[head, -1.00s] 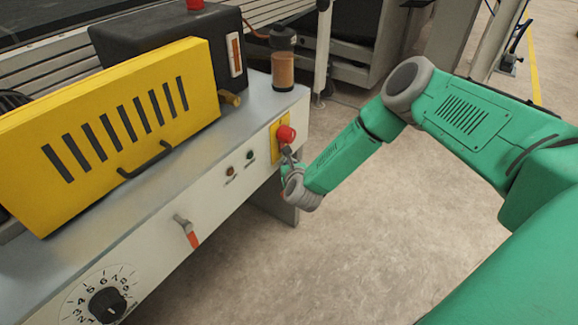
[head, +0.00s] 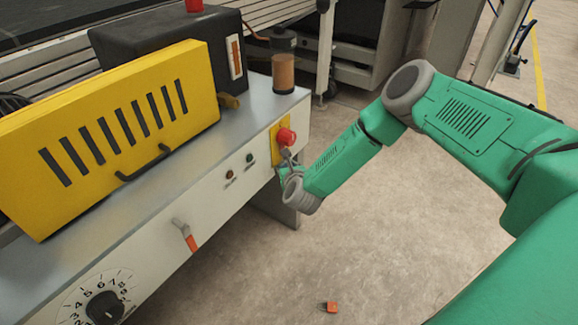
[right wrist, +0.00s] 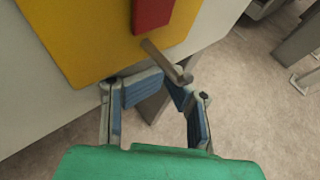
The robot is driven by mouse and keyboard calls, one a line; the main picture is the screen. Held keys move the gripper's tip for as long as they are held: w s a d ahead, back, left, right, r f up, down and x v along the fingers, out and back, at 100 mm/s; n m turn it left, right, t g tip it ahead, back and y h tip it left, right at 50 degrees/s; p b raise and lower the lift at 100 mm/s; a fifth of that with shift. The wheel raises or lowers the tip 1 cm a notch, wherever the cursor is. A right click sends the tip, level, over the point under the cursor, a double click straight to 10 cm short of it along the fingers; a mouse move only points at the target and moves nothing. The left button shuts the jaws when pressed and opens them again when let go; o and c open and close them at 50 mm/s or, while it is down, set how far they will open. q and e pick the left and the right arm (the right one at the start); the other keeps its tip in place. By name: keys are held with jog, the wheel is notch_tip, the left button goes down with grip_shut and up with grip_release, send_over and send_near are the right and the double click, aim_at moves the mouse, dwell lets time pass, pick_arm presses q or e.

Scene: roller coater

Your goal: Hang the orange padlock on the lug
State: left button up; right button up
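The small orange padlock (head: 330,306) lies on the floor at the bottom of the head view, well away from the machine front. The grey lug (right wrist: 166,62) sticks out of the yellow plate (right wrist: 95,35) in the right wrist view, below a red part. My right gripper (head: 286,166) is at the lug in the head view. In the wrist view its fingers (right wrist: 166,86) are wide apart at the base and bend inward, tips close together near the lug's end. No padlock shows between them. Whether they touch the lug is unclear. My left gripper is out of view.
The red button (head: 286,136) sits just above the lug. The machine's grey top carries a yellow slotted cover (head: 110,130) and a jar-like container (head: 284,70). A lever (head: 186,234) and a dial (head: 104,306) stick out of the front. The floor on the right is open.

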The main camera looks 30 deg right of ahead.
jog(key=shift+w+a+r, duration=0.15)
jog(key=shift+a+r, duration=0.1)
jog(key=shift+a, duration=0.3)
jog(key=s+d+f+v, duration=0.1)
jog(key=v, duration=1)
jog(key=s+a+n+g+y+p, duration=0.6)
jog(key=s+a+n, duration=0.8)
jog(key=n, duration=0.7)
jog(key=s+d+r+n+g+p, duration=0.1)
jog(key=s+d+n+g, duration=0.1)
jog(key=s+n, duration=0.4)
jog(key=s+d+r+n+g+p, duration=0.1)
jog(key=s+d+n+g, duration=0.1)
jog(key=s+n, duration=0.3)
jog(key=s+d+r+n+g+h+p, duration=0.1)
jog(key=s+d+r+n+g, duration=0.1)
jog(key=s+d+n, duration=0.2)
jog(key=s+n, duration=0.2)
jog(key=n, duration=0.2)
jog(key=shift+s+d+n, duration=0.25)
jog(key=shift+s+n, duration=0.1)
jog(key=shift+n, duration=0.05)
jog(key=shift+w, duration=0.1)
